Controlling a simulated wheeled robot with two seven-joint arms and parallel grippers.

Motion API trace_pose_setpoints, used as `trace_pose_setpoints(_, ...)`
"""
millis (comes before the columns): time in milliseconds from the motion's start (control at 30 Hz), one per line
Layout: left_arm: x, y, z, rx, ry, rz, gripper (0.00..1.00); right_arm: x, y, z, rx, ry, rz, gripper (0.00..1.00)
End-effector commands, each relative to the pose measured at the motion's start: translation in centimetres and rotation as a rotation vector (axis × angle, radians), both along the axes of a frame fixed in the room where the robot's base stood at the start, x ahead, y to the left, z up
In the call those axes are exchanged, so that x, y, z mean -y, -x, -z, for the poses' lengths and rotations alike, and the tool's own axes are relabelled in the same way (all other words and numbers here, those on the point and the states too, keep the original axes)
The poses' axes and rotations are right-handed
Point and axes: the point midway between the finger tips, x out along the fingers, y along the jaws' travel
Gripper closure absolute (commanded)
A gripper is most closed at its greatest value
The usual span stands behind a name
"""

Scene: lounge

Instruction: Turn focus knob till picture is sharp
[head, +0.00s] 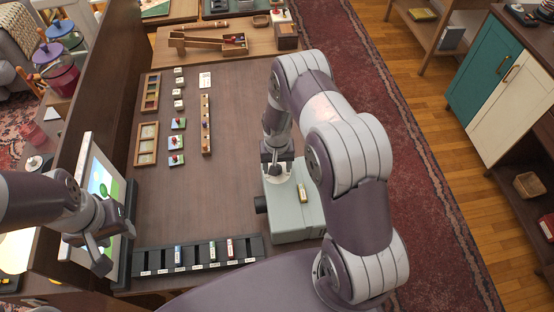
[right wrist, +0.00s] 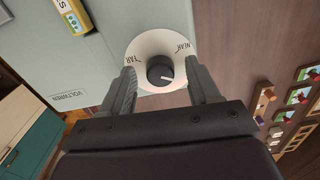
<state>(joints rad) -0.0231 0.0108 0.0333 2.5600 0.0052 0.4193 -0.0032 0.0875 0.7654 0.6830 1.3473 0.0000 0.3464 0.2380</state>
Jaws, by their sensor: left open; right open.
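The projector (head: 290,222) is a pale grey-green box at the table's right edge, with a dark lens on its left side. In the right wrist view its focus knob (right wrist: 160,70) is black with a pale pointer line, on a white dial marked FAR and NEAR. My right gripper (right wrist: 163,76) is open, one finger on each side of the knob; contact is not clear. In the head view it is over the projector's far end (head: 278,168). My left gripper (head: 104,250) is open and empty before the screen (head: 102,183). The screen's green-and-blue picture is partly hidden; its sharpness is unclear.
A dark slotted rack (head: 155,262) with several labelled slides lies along the near table edge. A yellow-labelled piece (head: 301,193) sits on the projector. Small trays (head: 146,143) and blocks stand at the table's left; the middle is mostly clear.

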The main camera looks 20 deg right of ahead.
Motion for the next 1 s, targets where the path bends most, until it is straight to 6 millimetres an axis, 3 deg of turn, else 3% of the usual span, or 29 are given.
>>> trace_pose_setpoints(167, 0.0, 0.0, 1.0, 0.0, 0.0, 0.0, 0.55, 0.0, -0.2, -2.8, 0.006, 0.001, 0.0, 0.39)
trace_pose_setpoints(500, 0.0, 0.0, 2.8, 0.0, 0.0, 0.0, 0.55, 0.0, 0.0, -10.9, 0.004, 0.0, 0.0, 0.39)
trace_pose_setpoints(667, 0.0, 0.0, 3.0, 0.0, 0.0, 0.0, 0.55, 0.0, 0.0, -12.3, 0.002, 0.001, 0.0, 0.39)
trace_pose_setpoints(1000, 0.0, 0.0, 2.9, 0.0, 0.0, 0.0, 0.55, 0.0, 0.0, -12.4, 0.001, 0.0, 0.0, 0.39)
